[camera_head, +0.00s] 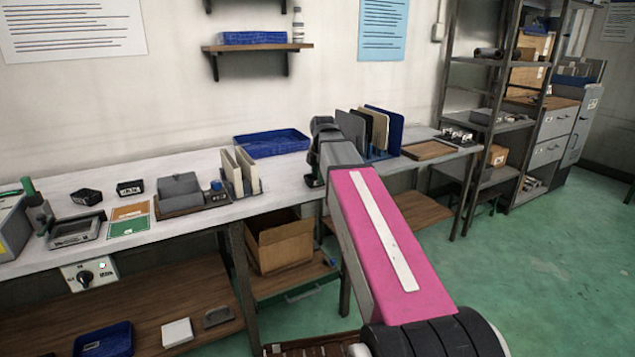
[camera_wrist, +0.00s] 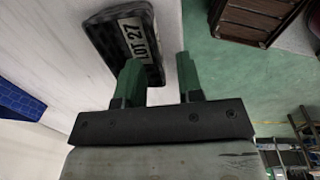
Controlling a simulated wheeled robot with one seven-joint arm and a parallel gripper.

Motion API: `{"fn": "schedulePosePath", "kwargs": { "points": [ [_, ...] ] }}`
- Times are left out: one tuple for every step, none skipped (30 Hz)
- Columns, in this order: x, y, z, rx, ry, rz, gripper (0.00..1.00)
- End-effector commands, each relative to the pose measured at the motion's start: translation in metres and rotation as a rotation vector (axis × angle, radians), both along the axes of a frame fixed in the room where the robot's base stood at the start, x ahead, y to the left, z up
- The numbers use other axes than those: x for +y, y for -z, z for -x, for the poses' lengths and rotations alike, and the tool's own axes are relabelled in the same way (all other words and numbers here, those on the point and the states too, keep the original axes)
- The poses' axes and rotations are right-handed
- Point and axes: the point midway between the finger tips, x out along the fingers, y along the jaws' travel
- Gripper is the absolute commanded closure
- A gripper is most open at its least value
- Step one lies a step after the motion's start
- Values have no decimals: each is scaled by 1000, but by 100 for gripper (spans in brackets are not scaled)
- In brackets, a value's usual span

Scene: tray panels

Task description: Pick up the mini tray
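A small black tray (camera_wrist: 101,38) with a white "LOT 27" label (camera_wrist: 134,38) lies tilted in the picture on the light table top, near its edge, in the wrist view. My gripper (camera_wrist: 160,78) is open, with green fingertips spread apart and nothing held between them. The left finger overlaps the tray's near side in the picture; the right finger shows beside the tray, against the green floor. I cannot tell whether either finger touches it. In the head view my arm covers the table around my gripper, and I cannot make out this tray there.
A blue tray (camera_head: 273,142) lies at the back of the table. Upright panels in a rack (camera_head: 378,132) stand right of my wrist, and a beige divider holder (camera_head: 240,172) stands to the left. Two small dark bins (camera_head: 87,197) (camera_head: 130,188) sit farther left.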

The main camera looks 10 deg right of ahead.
Motion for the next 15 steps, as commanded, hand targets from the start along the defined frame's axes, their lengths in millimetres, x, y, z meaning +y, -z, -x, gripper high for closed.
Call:
{"fn": "schedulePosePath", "kwargs": {
  "points": [
    [0, 8, -2, 3, 0, 0, 66],
    [0, 12, -2, 2, 0, 0, 66],
    [0, 17, -2, 1, 0, -1, 66],
    [0, 20, -3, 1, 0, 0, 66],
    [0, 23, -3, 1, 0, 0, 66],
    [0, 26, -3, 2, 0, 0, 66],
    [0, 27, -3, 2, 0, 0, 66],
    [0, 28, -3, 1, 0, 0, 66],
    [1, 29, -4, 1, 0, 0, 66],
    [1, 29, -4, 1, 0, 0, 66],
    [1, 28, -4, 0, 0, 0, 66],
    [1, 28, -4, 0, 0, 0, 66],
    [1, 28, -4, 0, 0, 0, 66],
    [1, 28, -4, 0, 0, 0, 66],
    [1, 28, -4, 0, 0, 0, 79]
  ]
}}
